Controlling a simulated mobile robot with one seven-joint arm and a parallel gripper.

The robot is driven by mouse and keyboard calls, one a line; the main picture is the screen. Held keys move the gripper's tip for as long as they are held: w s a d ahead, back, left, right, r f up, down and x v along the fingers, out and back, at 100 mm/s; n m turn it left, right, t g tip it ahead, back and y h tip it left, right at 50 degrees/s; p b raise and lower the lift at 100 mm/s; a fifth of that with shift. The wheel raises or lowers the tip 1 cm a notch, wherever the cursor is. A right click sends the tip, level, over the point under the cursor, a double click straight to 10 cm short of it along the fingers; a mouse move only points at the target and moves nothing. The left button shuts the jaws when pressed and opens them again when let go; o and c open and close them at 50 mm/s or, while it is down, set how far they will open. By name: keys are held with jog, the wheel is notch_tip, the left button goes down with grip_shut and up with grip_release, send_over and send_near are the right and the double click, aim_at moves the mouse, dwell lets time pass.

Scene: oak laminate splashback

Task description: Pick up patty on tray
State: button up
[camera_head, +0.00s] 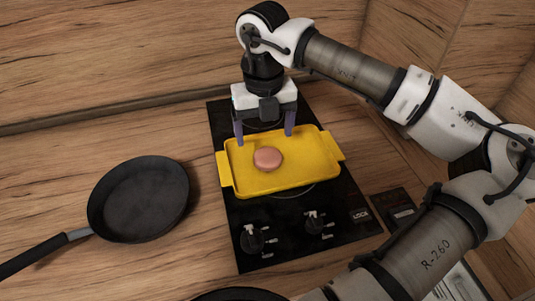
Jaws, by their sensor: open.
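A round pinkish-brown patty (268,159) lies on the yellow tray (306,178), left of its middle. The tray has a handle at each side and rests on the black cooktop (337,222). My gripper (265,140) points down over the far part of the tray. Its two purple fingers are spread wide and hold nothing. In the picture, the patty is just below the line between the fingertips and apart from both. I cannot tell how high the fingertips are above the tray.
A black frying pan (139,199) sits on the wood counter to the left, handle toward the lower left. Two knobs (253,238) stand on the cooktop's near part. Another dark round pan edge (238,294) shows at the bottom. A wooden splashback (130,50) rises behind.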

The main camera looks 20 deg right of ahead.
aim_at(268, 155)
jog(key=shift+w+d+f+p, duration=0.15)
jog(key=shift+f+p, duration=0.45)
jog(key=shift+f, duration=1.15)
jog(key=shift+d+f+p, duration=0.25)
jog(key=shift+f+p, duration=0.3)
jog(key=shift+f, duration=1.15)
jog(key=c, duration=1.1)
jog(key=shift+r, duration=0.1)
